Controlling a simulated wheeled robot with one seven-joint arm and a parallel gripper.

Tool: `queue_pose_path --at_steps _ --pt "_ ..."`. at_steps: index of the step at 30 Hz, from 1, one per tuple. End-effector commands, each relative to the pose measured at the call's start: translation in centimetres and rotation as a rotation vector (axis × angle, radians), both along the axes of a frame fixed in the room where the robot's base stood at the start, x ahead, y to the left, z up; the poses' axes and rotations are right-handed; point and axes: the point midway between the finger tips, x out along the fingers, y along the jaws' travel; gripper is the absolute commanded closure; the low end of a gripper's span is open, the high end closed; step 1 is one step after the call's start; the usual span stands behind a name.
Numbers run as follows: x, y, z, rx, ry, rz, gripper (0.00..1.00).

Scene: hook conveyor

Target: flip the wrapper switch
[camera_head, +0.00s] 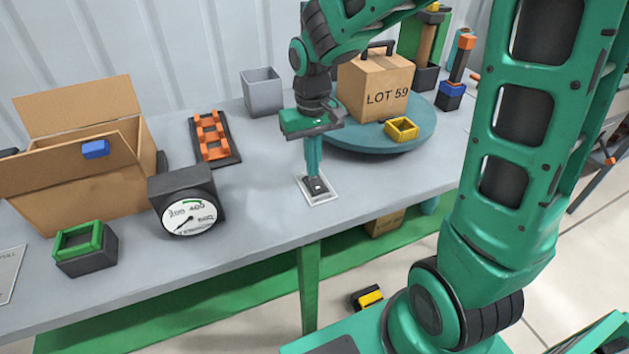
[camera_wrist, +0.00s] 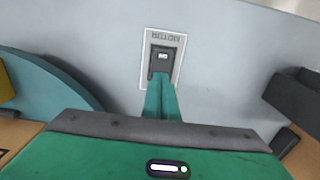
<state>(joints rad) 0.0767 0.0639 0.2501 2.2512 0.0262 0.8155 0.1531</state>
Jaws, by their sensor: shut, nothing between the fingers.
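The switch (camera_head: 317,187) is a small dark rocker on a white plate, set flat on the grey bench near its front edge. In the wrist view the switch (camera_wrist: 164,58) has a small light mark, and its plate (camera_wrist: 152,41) carries lettering too blurred to read surely. My gripper (camera_head: 313,173) points down with its fingers together and empty, right over the switch. In the wrist view the fingertips (camera_wrist: 162,78) overlap the lower part of the rocker. I cannot tell whether they touch it or which way it is tipped.
A round dial gauge (camera_head: 189,216) stands left of the switch. A turntable (camera_head: 345,138) with a LOT 59 carton (camera_head: 375,88) and a yellow frame (camera_head: 401,129) is behind right. An orange rack (camera_head: 211,137), grey bin (camera_head: 262,92) and open carton (camera_head: 75,160) stand further left.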

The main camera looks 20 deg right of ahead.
Motion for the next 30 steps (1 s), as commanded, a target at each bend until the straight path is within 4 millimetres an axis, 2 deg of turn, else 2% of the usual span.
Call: queue_pose_path --at_steps 26,30 --pt "0.0 0.0 -1.1 0.0 0.001 0.0 1.0" --pt "0.0 0.0 -0.9 0.0 0.0 0.0 1.0"
